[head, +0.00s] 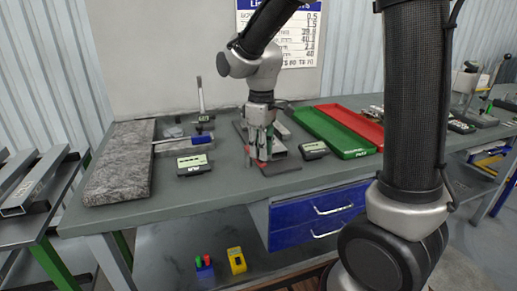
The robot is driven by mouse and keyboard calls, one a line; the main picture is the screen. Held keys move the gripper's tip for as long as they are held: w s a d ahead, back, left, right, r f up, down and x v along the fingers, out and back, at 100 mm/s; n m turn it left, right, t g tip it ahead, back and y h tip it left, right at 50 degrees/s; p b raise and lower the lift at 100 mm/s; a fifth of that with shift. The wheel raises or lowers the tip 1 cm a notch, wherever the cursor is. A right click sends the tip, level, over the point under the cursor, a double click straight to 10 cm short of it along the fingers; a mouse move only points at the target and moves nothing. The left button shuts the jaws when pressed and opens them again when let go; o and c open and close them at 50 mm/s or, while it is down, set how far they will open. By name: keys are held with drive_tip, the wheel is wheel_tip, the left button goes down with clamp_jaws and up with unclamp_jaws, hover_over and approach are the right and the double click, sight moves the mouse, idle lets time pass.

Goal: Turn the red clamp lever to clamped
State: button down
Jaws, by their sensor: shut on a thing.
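My gripper (259,150) points down over a dark clamp fixture (283,168) near the middle of the table. It is shut on the red clamp lever (263,155), of which only small red parts show between and below the fingers. The fingers and wrist hide most of the lever. I cannot tell its exact angle from here.
A grey stone slab (120,165) lies at the table's left. A blue-handled tool (185,140), a height gauge (201,105) and small labelled devices (194,164) (314,150) flank the fixture. Green (335,132) and red (357,123) trays lie right. Blue drawers (315,215) hang below.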

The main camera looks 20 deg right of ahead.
drive_tip(key=w+d+n, duration=0.2)
drive_tip(key=n, duration=0.2)
drive_tip(key=w+d+n, duration=0.2)
drive_tip(key=d+n, duration=0.1)
drive_tip(key=n, duration=0.1)
drive_tip(key=w+d+n, duration=0.2)
drive_tip(key=d+n, duration=0.1)
drive_tip(key=n, duration=0.2)
drive_tip(key=shift+w+d, duration=0.2)
drive_tip(key=shift+w, duration=0.2)
drive_tip(key=shift+w+d+n, duration=0.2)
drive_tip(key=shift+w+n, duration=1.25)
drive_tip(key=shift+n, duration=0.45)
drive_tip(key=c, duration=1.3)
unclamp_jaws()
drive_tip(key=shift+o, duration=0.2)
drive_tip(key=shift+r, duration=0.1)
